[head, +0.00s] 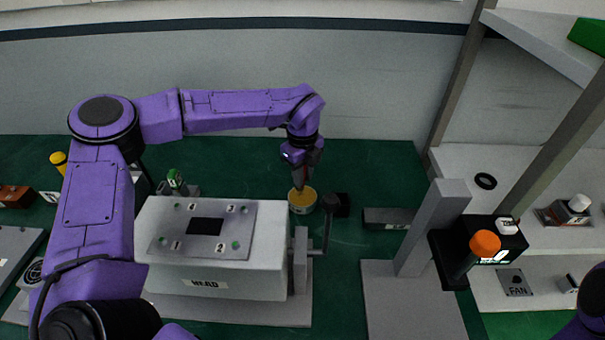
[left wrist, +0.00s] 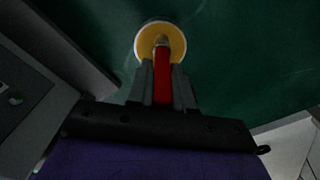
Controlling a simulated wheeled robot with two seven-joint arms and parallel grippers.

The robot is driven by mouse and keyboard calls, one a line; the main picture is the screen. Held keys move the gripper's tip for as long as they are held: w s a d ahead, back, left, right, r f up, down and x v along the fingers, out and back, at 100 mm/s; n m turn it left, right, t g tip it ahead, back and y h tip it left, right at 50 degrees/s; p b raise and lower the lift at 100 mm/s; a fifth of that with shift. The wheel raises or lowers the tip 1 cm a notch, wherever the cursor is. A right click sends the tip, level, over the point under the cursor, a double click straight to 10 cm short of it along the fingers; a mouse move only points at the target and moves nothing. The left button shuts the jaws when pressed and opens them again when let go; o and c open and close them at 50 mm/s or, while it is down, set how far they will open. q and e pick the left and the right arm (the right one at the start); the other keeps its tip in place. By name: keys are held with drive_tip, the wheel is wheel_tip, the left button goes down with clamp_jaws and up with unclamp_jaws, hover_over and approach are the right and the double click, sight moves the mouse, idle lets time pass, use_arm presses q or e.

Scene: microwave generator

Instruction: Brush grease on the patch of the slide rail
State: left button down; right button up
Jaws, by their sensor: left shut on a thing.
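My left gripper (head: 303,170) is shut on a brush with a red handle (left wrist: 162,75), pointing down. The brush's tip is at a round white tin of yellow grease (head: 302,201), which also shows in the left wrist view (left wrist: 176,32). I cannot tell how deep the bristles are in the grease. A grey plate with a black rectangular patch (head: 205,226) lies on top of the white block marked HEAD (head: 215,274), left of the tin. I cannot tell for certain which part is the slide rail. My right gripper is out of view.
A crank handle (head: 326,226) stands at the block's right end, close to the tin. A dark block (head: 342,204) is right of the tin, then a low grey bar (head: 388,218). A grey post (head: 434,228) and an orange knob (head: 485,244) stand farther right.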

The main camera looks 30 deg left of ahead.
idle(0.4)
use_arm(q)
drive_tip(key=shift+r+p, duration=2.25)
drive_tip(key=shift+r, duration=1.2)
